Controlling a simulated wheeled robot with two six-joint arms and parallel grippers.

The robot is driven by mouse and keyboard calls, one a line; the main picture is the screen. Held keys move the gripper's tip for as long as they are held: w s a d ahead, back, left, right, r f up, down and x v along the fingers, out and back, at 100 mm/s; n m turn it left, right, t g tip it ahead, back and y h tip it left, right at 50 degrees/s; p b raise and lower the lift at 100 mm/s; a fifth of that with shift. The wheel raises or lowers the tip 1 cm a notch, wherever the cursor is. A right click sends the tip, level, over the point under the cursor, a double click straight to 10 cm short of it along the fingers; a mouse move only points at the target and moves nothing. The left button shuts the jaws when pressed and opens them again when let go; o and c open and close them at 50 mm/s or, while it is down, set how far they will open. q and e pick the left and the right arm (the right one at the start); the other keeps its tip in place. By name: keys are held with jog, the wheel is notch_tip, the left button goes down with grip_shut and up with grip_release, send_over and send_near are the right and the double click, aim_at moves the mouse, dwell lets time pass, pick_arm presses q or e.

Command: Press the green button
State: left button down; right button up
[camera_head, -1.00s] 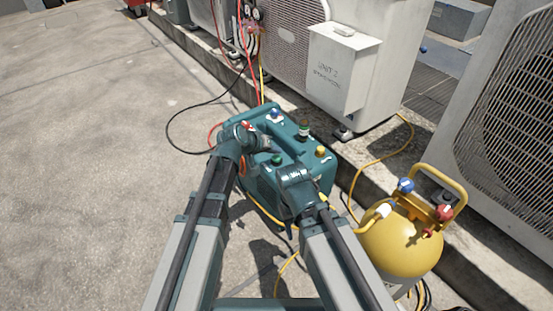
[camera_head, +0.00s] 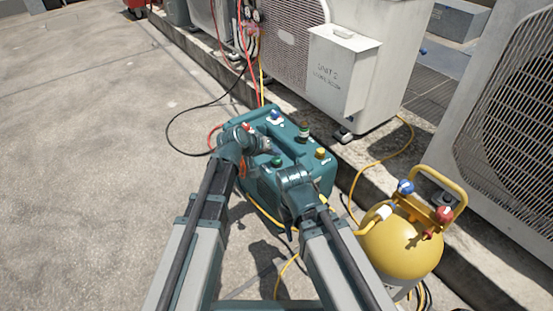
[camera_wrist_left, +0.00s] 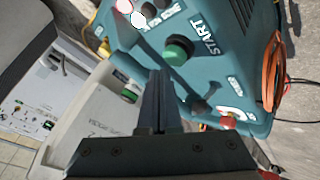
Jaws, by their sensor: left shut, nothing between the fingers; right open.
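The green button (camera_head: 277,160) is a round, dark green cap on top of the teal machine (camera_head: 318,162). In the left wrist view the green button (camera_wrist_left: 178,50) sits beside the word START. My left gripper (camera_head: 266,148) is shut and empty, just above the machine's top near the button. In the left wrist view its fingertips (camera_wrist_left: 160,73) end close to the button's lower left edge; I cannot tell whether they touch it. My right gripper (camera_head: 295,178) is over the machine's near right side, its fingers mostly hidden by its own wrist.
A yellow tank (camera_head: 402,247) with blue and red valves stands at the right. White condenser units (camera_head: 380,60) line the back on a concrete kerb. Hoses and cables run around the machine. The concrete floor (camera_head: 80,150) at left is clear.

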aim_at(275, 161)
dwell(0.8)
pick_arm(q)
jog(key=shift+f+b, duration=0.45)
jog(key=shift+r, duration=0.15)
jog(key=shift+r+p, duration=0.35)
jog(key=shift+p, duration=0.1)
notch_tip(275, 161, up, 5)
jog(key=p, duration=0.5)
jog(key=shift+r, duration=0.1)
